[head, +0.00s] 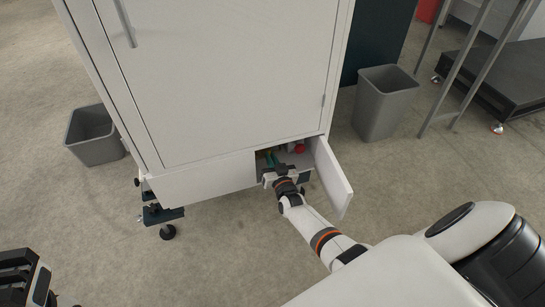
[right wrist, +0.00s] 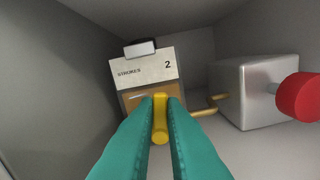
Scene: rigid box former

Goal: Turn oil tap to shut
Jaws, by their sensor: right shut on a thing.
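The yellow tap lever (right wrist: 160,128) sits in the middle of the right wrist view, in front of an amber-brown panel (right wrist: 137,104). My right gripper (right wrist: 161,102), with teal fingers, is shut on this lever, one finger on each side. The lever points toward the wrist camera. In the head view my right gripper (head: 272,160) reaches into the low open compartment of the white cabinet (head: 220,70). The lever is too small to make out clearly there.
A label reading "STROKES 2" (right wrist: 145,70) stands above the lever. A metal block (right wrist: 250,90) with a red knob (right wrist: 299,97) is to the right, with a brass pipe (right wrist: 205,112). The small door (head: 332,178) is open. Grey bins (head: 384,103) flank the cabinet.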

